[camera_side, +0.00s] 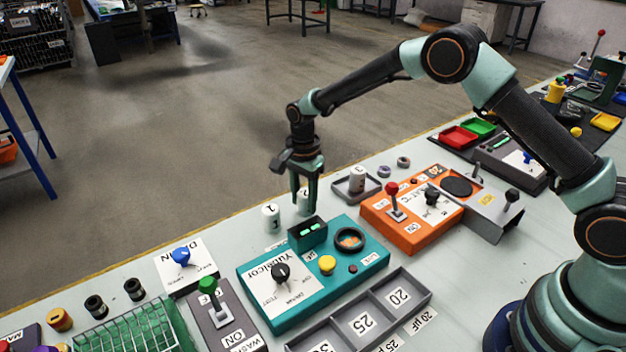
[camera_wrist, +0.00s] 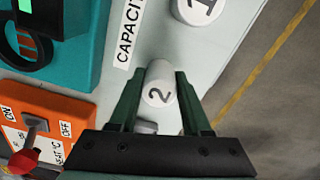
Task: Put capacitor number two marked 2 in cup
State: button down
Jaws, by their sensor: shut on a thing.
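Capacitor 2 (camera_wrist: 158,88) is a pale cylinder with a dark "2" on its top, between my fingers in the wrist view. My gripper (camera_wrist: 160,95) is shut on it, with one green finger at each side. In the side view my gripper (camera_side: 307,188) points down around the capacitor (camera_side: 304,205), behind the teal tester (camera_side: 300,300); whether it is lifted clear of the table is hard to tell. A round black-rimmed cup (camera_side: 350,239) sits on the tester's top, to the right of the capacitor.
Capacitor 1 (camera_side: 271,217) stands close to the left of my gripper. The orange box (camera_side: 410,237) has an upright red-knobbed lever (camera_side: 391,190). A black block (camera_side: 307,232) rises from the tester.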

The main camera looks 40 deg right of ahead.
aim_at(304, 194)
notch_tip(304, 194, up, 19)
jog(key=s+r, duration=0.4)
jog(key=s, duration=1.2)
jog(key=f, duration=1.9)
jog(key=shift+w+f, duration=0.15)
jog(key=shift+w, duration=0.1)
jog(key=shift+f, duration=0.1)
jog(key=shift+c, duration=1.8)
grip_release()
